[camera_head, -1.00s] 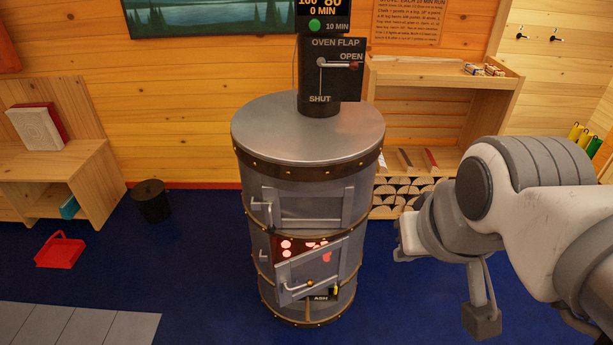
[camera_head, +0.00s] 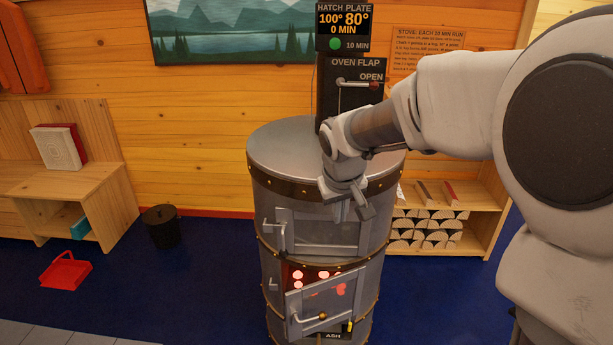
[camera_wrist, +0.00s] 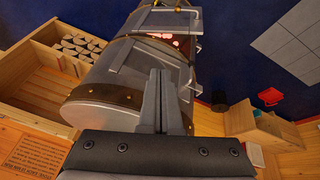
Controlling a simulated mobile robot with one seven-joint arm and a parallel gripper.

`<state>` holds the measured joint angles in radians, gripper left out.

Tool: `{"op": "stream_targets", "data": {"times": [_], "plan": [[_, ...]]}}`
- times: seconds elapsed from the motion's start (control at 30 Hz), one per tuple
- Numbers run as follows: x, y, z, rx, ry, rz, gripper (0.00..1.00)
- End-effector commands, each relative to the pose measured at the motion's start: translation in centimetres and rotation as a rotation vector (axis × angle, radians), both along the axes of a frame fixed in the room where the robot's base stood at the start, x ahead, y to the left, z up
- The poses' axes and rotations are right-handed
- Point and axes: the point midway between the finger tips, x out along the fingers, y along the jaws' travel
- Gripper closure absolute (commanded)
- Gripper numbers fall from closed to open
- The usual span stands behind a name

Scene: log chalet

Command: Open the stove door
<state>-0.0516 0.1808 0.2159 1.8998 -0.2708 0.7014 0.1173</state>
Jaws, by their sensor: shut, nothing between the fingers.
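The stove (camera_head: 310,150) is a grey metal cylinder with riveted brown bands. Its lower door (camera_head: 325,302) stands ajar, swung out at the left, with glowing red coals (camera_head: 320,276) showing behind it. A handle with a brass knob (camera_head: 322,316) is on its front. The upper door (camera_head: 325,232) looks shut, with a handle at its left edge. My gripper (camera_head: 352,212) hangs in front of the upper part of the stove, above the lower door. It is shut and empty. In the wrist view, the shut fingers (camera_wrist: 162,75) point toward the stove (camera_wrist: 105,95), which appears upside down.
The flue carries an oven flap lever (camera_head: 358,84) near OPEN. A log shelf (camera_head: 480,225) stands right of the stove. A black bucket (camera_head: 161,226), red dustpan (camera_head: 66,271) and wooden bench (camera_head: 75,190) are left.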

Motion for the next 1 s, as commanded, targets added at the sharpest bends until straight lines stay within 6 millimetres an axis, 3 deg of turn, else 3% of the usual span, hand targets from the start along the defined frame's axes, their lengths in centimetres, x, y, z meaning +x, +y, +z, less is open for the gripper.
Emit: {"op": "stream_targets", "data": {"times": [0.03, 0.3, 0.6, 0.73, 1.0], "plan": [[1.4, 1.0, -2.5, 0.004, 0.013, 0.019, 1.0], [7.4, 6.2, -12.6, 0.042, 0.047, 0.1, 1.0], [11.3, 11.4, -24.1, 0.108, 0.081, 0.154, 1.0], [11.9, 12.5, -26.7, 0.126, 0.087, 0.163, 1.0], [12.5, 13.2, -29.1, 0.134, 0.091, 0.165, 1.0]]}}
